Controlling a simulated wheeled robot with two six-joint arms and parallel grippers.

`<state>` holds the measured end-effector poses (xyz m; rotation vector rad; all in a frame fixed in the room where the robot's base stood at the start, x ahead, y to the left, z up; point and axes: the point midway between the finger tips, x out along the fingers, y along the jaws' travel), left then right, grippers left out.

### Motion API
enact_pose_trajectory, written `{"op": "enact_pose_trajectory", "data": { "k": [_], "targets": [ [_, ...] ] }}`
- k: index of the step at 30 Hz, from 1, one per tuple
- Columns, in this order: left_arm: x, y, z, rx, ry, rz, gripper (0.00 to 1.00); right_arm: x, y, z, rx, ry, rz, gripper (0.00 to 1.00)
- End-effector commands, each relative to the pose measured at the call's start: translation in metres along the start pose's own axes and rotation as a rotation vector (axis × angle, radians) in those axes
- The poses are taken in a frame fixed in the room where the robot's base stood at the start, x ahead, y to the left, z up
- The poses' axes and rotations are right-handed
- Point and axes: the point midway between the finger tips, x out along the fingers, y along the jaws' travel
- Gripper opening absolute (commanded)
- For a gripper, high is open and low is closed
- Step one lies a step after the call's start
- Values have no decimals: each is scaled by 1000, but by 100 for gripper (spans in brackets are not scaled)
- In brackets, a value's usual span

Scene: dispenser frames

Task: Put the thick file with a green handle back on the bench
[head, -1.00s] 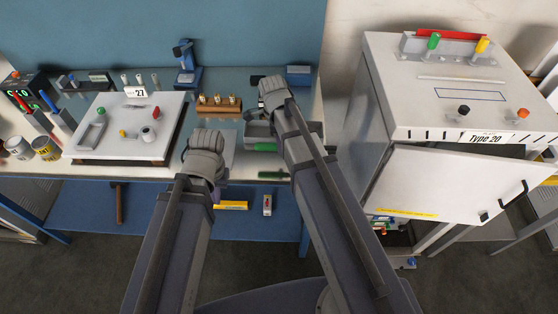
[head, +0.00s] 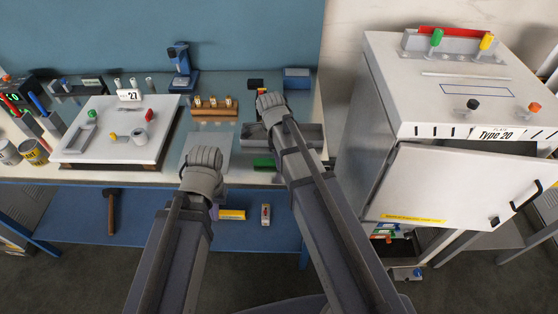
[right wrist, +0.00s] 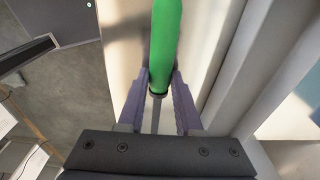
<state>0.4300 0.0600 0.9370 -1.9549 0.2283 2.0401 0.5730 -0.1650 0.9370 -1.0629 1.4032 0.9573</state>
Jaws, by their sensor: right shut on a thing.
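The file's green handle (right wrist: 165,40) stands upright in the right wrist view. A thin grey shank (right wrist: 155,115) runs below it. My right gripper (right wrist: 160,88) is shut on it where handle and shank meet. In the head view a green piece, seemingly this handle (head: 264,162), shows at the bench's front edge, partly behind my right arm. The bench (head: 225,178) has a pale front edge. My left gripper (head: 204,160) is over the front of the bench; its fingers are hidden, so its opening cannot be told.
A grey tray (head: 309,137) lies beside my right arm. A wooden block (head: 214,112) with several pegs stands behind. A white board (head: 95,145) is at left. A white cabinet (head: 440,85) with its door (head: 455,188) ajar stands at right. A lower blue shelf holds small boxes.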

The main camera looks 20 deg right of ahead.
Motion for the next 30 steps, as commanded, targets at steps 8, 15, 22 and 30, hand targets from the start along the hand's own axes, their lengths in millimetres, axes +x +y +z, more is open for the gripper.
{"op": "enact_pose_trajectory", "data": {
  "k": [8,15,22,30],
  "targets": [
    [3,0,0,0,0,0,0,3,0,0,0,0,0,43],
    [3,0,0,0,0,0,0,3,0,0,0,0,0,64],
    [2,0,0,0,0,0,0,2,0,0,0,0,0,64],
    [-13,-1,1,0,0,0,0,-13,0,0,0,0,0,64]
  ]
}}
